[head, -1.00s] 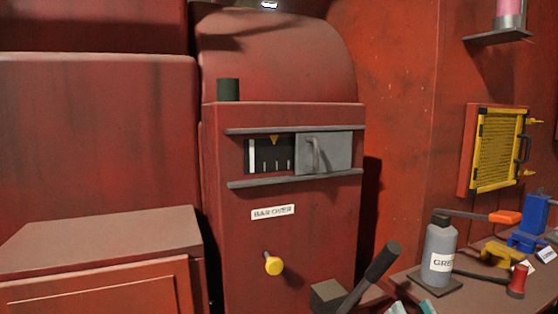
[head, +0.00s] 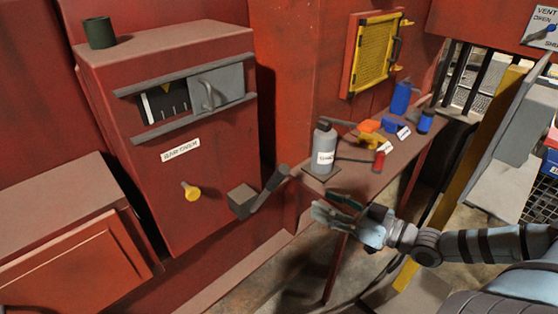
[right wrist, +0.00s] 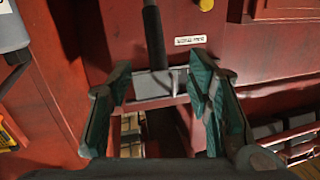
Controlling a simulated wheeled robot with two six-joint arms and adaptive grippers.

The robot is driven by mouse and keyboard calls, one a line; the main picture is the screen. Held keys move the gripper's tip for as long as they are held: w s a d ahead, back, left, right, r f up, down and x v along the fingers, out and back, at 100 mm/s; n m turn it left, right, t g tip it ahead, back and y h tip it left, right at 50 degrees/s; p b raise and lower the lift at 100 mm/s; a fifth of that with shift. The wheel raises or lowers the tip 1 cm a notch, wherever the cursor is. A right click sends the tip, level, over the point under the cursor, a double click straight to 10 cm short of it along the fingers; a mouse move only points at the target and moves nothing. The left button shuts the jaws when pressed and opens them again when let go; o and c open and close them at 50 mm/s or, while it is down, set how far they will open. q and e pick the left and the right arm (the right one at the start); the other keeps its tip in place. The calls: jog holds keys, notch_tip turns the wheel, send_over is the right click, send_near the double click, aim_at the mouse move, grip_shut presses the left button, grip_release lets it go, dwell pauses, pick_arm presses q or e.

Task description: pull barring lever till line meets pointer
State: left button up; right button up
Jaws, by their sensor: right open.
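The barring lever (head: 273,184) has a black handle rising to the right from a grey block (head: 241,201) low on the red housing. A window (head: 168,100) in the housing shows a dark scale. The yellow pointer (head: 166,87) is at its top, and a thick white line (head: 148,108) stands left of the pointer, apart from it. My right gripper (head: 338,207) is open and empty, to the right of the lever and apart from it. In the right wrist view the lever (right wrist: 154,38) appears between the spread fingers (right wrist: 162,86), beyond them. My left gripper is not in view.
A yellow knob (head: 191,191) sticks out from the housing left of the lever. A grey sliding cover (head: 217,88) with a handle sits right of the window. A bench (head: 376,180) at the right holds a grey bottle (head: 324,150) and several tools, close behind my right gripper.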

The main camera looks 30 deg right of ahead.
aim_at(279, 176)
jog(key=shift+n+t, duration=0.4)
jog(key=shift+n, duration=0.4)
jog(key=b+x, duration=0.3)
jog(key=x, duration=0.1)
jog(key=b+x, duration=0.2)
jog(key=x, duration=0.3)
jog(key=r+b+x, duration=0.1)
jog(key=b+x, duration=0.2)
jog(key=x, duration=0.1)
jog(key=shift+w+d+b, duration=0.15)
jog(key=shift+w+b, duration=0.2)
jog(key=shift+w, duration=0.1)
jog(key=shift+w+a, duration=0.25)
jog(key=shift+w, duration=0.15)
jog(key=shift+d, duration=0.1)
grip_shut()
